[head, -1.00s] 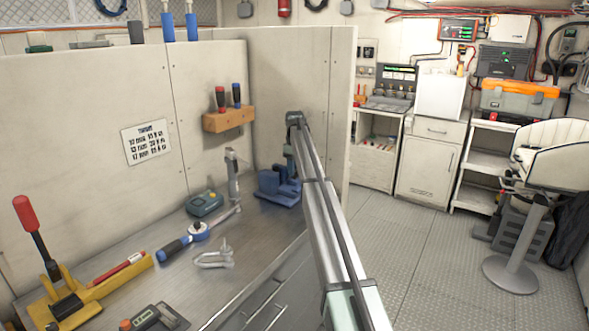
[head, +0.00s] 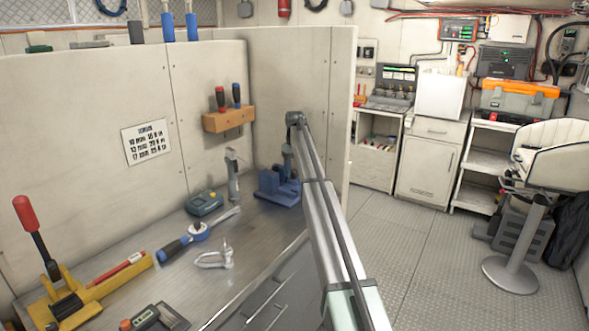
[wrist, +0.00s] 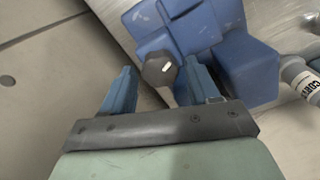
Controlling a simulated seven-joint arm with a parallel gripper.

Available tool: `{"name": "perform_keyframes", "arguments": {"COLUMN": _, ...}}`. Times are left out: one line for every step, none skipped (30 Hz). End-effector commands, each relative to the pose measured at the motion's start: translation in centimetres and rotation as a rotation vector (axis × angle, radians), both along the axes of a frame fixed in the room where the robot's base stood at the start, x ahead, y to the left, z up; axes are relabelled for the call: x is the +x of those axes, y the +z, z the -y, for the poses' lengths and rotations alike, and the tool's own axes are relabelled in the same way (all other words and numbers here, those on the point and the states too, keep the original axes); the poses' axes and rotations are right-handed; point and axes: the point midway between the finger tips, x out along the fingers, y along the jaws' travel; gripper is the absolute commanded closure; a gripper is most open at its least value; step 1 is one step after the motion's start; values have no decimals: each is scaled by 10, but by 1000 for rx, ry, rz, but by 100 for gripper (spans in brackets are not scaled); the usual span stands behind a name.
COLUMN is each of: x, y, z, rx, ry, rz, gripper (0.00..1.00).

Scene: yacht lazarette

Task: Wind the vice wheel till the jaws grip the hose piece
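The blue vice (head: 280,192) stands at the far end of the metal bench, and its blue body (wrist: 245,70) fills the upper right of the wrist view. Its dark lobed wheel (wrist: 158,68) has a small white mark and a short shaft. My gripper (wrist: 160,68) has its two blue fingers apart, one on each side of the wheel. A gap shows between the wheel and the left finger; contact on the right is unclear. In the head view my arm hides part of the vice. I cannot make out the hose piece or the jaw gap.
A labelled bottle (wrist: 300,78) lies at the right of the wrist view, near the vice. On the bench are a blue-handled torque wrench (head: 196,234), a shackle (head: 214,258), a teal device (head: 204,203) and a yellow tool with a red-tipped lever (head: 75,300). Panels rise behind the vice.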

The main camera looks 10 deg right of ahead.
Motion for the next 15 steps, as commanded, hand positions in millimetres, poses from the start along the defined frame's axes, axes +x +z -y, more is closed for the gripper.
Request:
{"name": "perform_keyframes", "arguments": {"x": 0, "y": 0, "z": 0, "rx": 0, "ry": 0, "rz": 0, "gripper": 35}}
{"name": "perform_keyframes", "arguments": {"x": 0, "y": 0, "z": 0, "rx": 0, "ry": 0, "rz": 0, "gripper": 32}}
{"name": "perform_keyframes", "arguments": {"x": 0, "y": 0, "z": 0, "rx": 0, "ry": 1, "rz": 0, "gripper": 31}}
{"name": "perform_keyframes", "arguments": {"x": 0, "y": 0, "z": 0, "rx": 0, "ry": 1, "rz": 0, "gripper": 31}}
{"name": "perform_keyframes", "arguments": {"x": 0, "y": 0, "z": 0, "rx": 0, "ry": 1, "rz": 0, "gripper": 31}}
{"name": "perform_keyframes", "arguments": {"x": 0, "y": 0, "z": 0, "rx": 0, "ry": 1, "rz": 0, "gripper": 31}}
{"name": "perform_keyframes", "arguments": {"x": 0, "y": 0, "z": 0, "rx": 0, "ry": 1, "rz": 0, "gripper": 31}}
{"name": "perform_keyframes", "arguments": {"x": 0, "y": 0, "z": 0, "rx": 0, "ry": 1, "rz": 0, "gripper": 31}}
{"name": "perform_keyframes", "arguments": {"x": 0, "y": 0, "z": 0, "rx": 0, "ry": 1, "rz": 0, "gripper": 31}}
{"name": "perform_keyframes", "arguments": {"x": 0, "y": 1, "z": 0, "rx": 0, "ry": 1, "rz": 0, "gripper": 31}}
{"name": "perform_keyframes", "arguments": {"x": 0, "y": 2, "z": 0, "rx": 0, "ry": 1, "rz": 0, "gripper": 31}}
{"name": "perform_keyframes", "arguments": {"x": 0, "y": 4, "z": 0, "rx": 0, "ry": 1, "rz": 0, "gripper": 31}}
{"name": "perform_keyframes", "arguments": {"x": 1, "y": 6, "z": 0, "rx": 0, "ry": 1, "rz": 1, "gripper": 31}}
{"name": "perform_keyframes", "arguments": {"x": 1, "y": 9, "z": 0, "rx": 0, "ry": 1, "rz": 1, "gripper": 31}}
{"name": "perform_keyframes", "arguments": {"x": 1, "y": 14, "z": 0, "rx": 0, "ry": 1, "rz": 1, "gripper": 31}}
